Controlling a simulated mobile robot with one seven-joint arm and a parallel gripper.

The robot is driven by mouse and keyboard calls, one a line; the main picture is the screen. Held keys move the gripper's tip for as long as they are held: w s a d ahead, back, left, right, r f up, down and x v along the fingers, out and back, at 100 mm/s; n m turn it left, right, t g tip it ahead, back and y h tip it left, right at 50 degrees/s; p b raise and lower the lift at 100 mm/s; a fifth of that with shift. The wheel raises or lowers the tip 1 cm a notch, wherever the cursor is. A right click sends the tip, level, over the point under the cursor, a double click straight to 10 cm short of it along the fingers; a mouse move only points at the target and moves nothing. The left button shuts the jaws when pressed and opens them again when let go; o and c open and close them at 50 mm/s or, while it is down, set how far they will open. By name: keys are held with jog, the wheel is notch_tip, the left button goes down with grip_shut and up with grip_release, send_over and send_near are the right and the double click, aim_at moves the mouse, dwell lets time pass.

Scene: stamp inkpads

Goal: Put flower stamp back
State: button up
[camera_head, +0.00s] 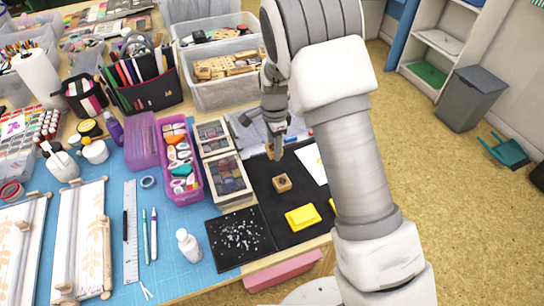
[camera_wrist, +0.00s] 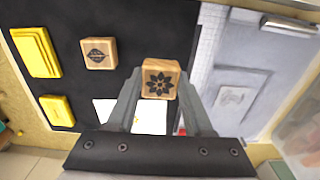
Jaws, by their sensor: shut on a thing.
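The flower stamp (camera_wrist: 161,79) is a small wooden block with a black flower on the face turned to the wrist camera. My gripper (camera_wrist: 162,92) is shut on it, one finger on each side. In the head view my gripper (camera_head: 275,143) is above the back part of the black mat (camera_head: 262,171), and the stamp is hard to make out there. A second wooden stamp with a leaf design (camera_wrist: 98,53) lies on the mat; it also shows in the head view (camera_head: 282,184).
Yellow inkpads (camera_head: 302,218) lie on the mat near the leaf stamp. White paper (camera_head: 312,164) lies at the mat's right. Wooden boxes of dark ink pads (camera_head: 228,181) stand left of the mat. A clear bin (camera_head: 222,97) of wooden stamps stands behind.

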aim_at(272, 163)
jog(key=shift+w+a+f, duration=0.1)
jog(key=shift+a+f, duration=0.25)
jog(key=shift+f, duration=0.1)
jog(key=shift+f+b, duration=0.3)
jog(key=shift+f, duration=1.45)
jog(key=shift+f, duration=0.15)
jog(key=o, duration=1.1)
